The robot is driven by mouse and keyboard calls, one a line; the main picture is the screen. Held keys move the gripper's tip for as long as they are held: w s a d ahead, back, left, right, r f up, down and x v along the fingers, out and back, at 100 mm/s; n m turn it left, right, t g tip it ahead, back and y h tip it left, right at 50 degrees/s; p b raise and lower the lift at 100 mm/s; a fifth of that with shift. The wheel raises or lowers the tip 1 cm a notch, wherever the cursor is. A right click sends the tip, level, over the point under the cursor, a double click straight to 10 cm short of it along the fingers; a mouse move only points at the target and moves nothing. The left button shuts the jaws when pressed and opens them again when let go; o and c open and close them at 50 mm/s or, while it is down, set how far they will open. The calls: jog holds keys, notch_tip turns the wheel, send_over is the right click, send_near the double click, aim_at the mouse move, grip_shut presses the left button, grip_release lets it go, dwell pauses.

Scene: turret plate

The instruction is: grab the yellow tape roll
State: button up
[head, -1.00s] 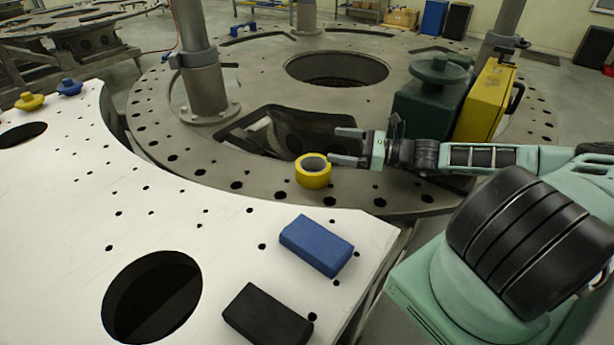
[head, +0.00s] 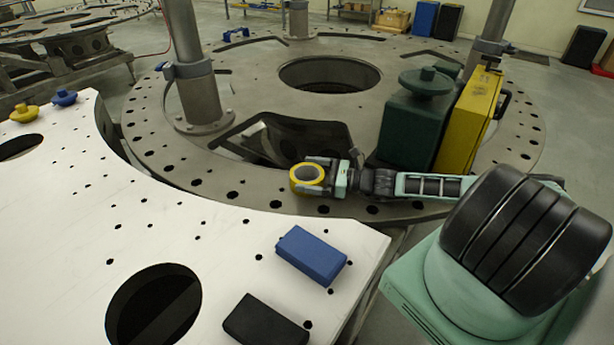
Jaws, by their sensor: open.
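The yellow tape roll (head: 296,174) sits on the rim of the round grey turret plate (head: 215,180), at its near edge. My gripper (head: 318,172) is at the roll, reaching in from the right. Its jaws are open, with one finger on the far side and the other on the near side over the roll. The fingers cover the right part of the roll. I cannot tell whether either finger touches it.
A dark green case (head: 408,128) and a yellow case (head: 470,120) stand on the plate behind my arm. A grey post (head: 198,85) rises at left. The white plate (head: 190,230) in front bears a blue block (head: 311,256) and a black block (head: 264,324).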

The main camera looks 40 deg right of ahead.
jog(key=shift+w+a, duration=0.35)
jog(key=shift+w, duration=0.05)
jog(key=c, duration=0.9)
jog(key=shift+c, duration=0.2)
